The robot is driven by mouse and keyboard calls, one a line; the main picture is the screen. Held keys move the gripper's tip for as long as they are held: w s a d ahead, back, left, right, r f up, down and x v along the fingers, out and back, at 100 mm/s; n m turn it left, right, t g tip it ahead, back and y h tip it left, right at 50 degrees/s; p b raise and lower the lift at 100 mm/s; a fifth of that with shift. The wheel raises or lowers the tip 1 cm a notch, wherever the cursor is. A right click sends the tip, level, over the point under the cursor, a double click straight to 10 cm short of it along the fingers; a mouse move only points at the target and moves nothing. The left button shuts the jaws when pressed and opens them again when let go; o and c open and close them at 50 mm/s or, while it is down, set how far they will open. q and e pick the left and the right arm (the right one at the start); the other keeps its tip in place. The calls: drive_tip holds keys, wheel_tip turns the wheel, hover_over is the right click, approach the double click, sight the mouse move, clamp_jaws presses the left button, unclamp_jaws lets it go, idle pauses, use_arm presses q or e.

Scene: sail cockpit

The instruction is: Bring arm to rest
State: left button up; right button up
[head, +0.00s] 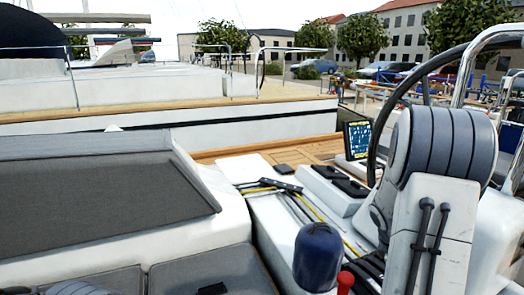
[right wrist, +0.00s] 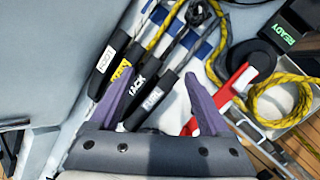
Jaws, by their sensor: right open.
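My right gripper (right wrist: 158,75) shows in the right wrist view with its two purple fingers spread apart and nothing held between them. Several black levers with white and yellow labels (right wrist: 143,82) lie beyond and between the fingers; one label reads "JACK". A red handle (right wrist: 218,98) lies beyond the right finger, by a black round fitting (right wrist: 252,62). I cannot tell whether the fingers touch any of these. In the head view I cannot make out my right gripper's fingers.
Yellow rope (right wrist: 268,90) lies coiled on the right, below a small display (right wrist: 291,27) reading "READY". In the head view, a dark blue domed thing (head: 318,257) stands near a red knob (head: 345,283). A steering wheel (head: 383,120) and a lit screen (head: 357,139) are at right.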

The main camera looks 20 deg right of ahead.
drive_tip(key=w+a+r+t+p, duration=0.1)
drive_tip(key=w+a+r, duration=0.1)
drive_tip(key=w+a, duration=0.35)
drive_tip(key=w+a+r, duration=0.2)
drive_tip(key=a+r, duration=0.1)
drive_tip(key=a, duration=0.5)
drive_tip(key=s+a+r+y+p, duration=0.1)
drive_tip(key=s+a+r, duration=0.1)
drive_tip(key=a, duration=1)
drive_tip(key=s+a+r+t+y+p, duration=0.1)
drive_tip(key=s+a+r+y+p, duration=0.1)
drive_tip(key=a, duration=1.1)
drive_tip(key=shift+s+a+r+n, duration=0.15)
drive_tip(key=shift+s+r+n, duration=0.15)
drive_tip(key=shift+s+r, duration=0.35)
drive_tip(key=shift+o, duration=0.5)
drive_tip(key=s+a+r+y+p, duration=0.1)
drive_tip(key=s+a+r+y, duration=0.1)
drive_tip(key=s+a, duration=0.6)
drive_tip(key=shift+s+a+r+g, duration=0.2)
drive_tip(key=shift+s+a+g, duration=0.1)
drive_tip(key=shift+s, duration=0.5)
drive_tip(key=shift+o, duration=1)
drive_tip(key=shift+s, duration=0.3)
